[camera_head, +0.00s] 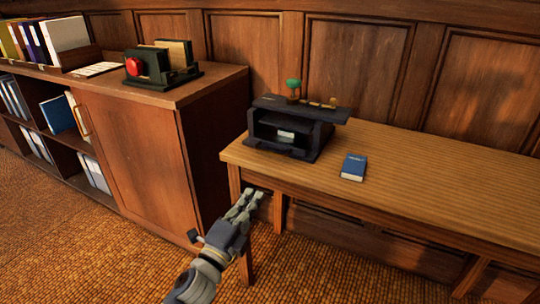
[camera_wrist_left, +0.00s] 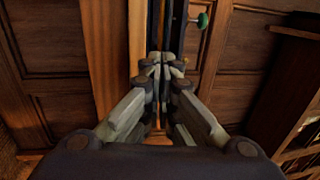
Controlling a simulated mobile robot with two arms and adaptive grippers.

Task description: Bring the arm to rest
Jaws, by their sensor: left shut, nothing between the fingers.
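My left gripper (camera_head: 247,203) is in front of the wooden table's (camera_head: 420,196) left end, near its front left leg, in the head view. Its fingers point up toward the table corner. In the left wrist view the fingers (camera_wrist_left: 160,72) are together with nothing between them. The forearm comes up from the bottom of the head view. My right gripper is in neither view.
A dark desk organizer (camera_head: 312,142) and a blue book (camera_head: 353,167) are on the table. A wooden cabinet (camera_head: 140,155) stands left of it, with a black device with a red knob (camera_head: 150,68) on top. Carpeted floor (camera_head: 90,250) lies open at the lower left.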

